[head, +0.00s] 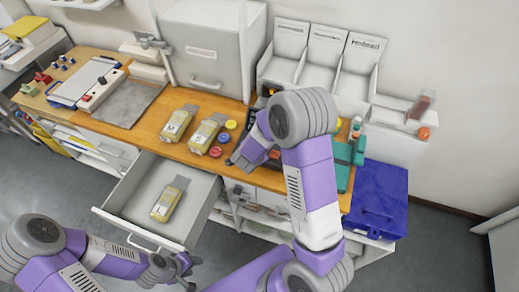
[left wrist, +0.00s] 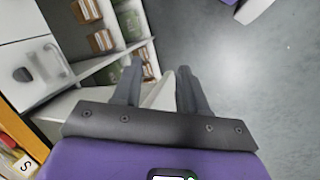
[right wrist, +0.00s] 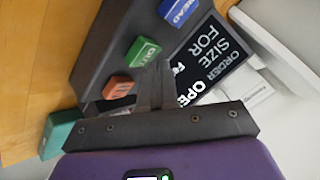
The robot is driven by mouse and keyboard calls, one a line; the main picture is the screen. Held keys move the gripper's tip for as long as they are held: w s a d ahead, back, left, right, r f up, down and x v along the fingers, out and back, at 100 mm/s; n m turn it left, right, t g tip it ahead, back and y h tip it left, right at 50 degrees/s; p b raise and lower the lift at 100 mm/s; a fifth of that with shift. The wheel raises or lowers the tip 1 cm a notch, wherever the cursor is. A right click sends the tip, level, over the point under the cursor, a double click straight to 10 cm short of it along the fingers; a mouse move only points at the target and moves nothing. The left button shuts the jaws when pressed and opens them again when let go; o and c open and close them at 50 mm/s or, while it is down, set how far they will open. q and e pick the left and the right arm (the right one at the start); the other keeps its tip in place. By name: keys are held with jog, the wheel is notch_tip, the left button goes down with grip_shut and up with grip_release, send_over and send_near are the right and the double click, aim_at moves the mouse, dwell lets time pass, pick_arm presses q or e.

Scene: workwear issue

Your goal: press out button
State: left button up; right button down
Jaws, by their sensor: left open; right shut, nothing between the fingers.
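The green OUT button (right wrist: 143,50) shows in the right wrist view on a dark console panel (right wrist: 112,40), between an orange button (right wrist: 117,87) and a blue READ button (right wrist: 178,10). My right gripper (right wrist: 156,68) is shut and empty. Its fingertips appear just beside the green button's lower right edge; I cannot tell whether they touch the panel. In the head view my right arm hides most of the console, and the right gripper (head: 242,160) is over the desk. My left gripper (head: 184,268) is open and empty, low in front of the drawer (head: 124,198).
The drawer is open with a yellow package (head: 167,204) inside. Packages marked M (head: 177,124) and S (head: 206,134) lie on the wooden desk (head: 148,130). A blue bin (head: 378,195) stands at right.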

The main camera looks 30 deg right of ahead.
jog(key=shift+f+b, duration=0.45)
jog(key=shift+f, duration=0.05)
dwell(0.5)
jog(key=shift+r, duration=0.1)
jog(key=shift+r+p, duration=0.85)
jog(key=shift+p, duration=0.05)
notch_tip(320, 180, up, 5)
jog(key=p, duration=0.5)
jog(key=shift+r, duration=0.1)
dwell(0.6)
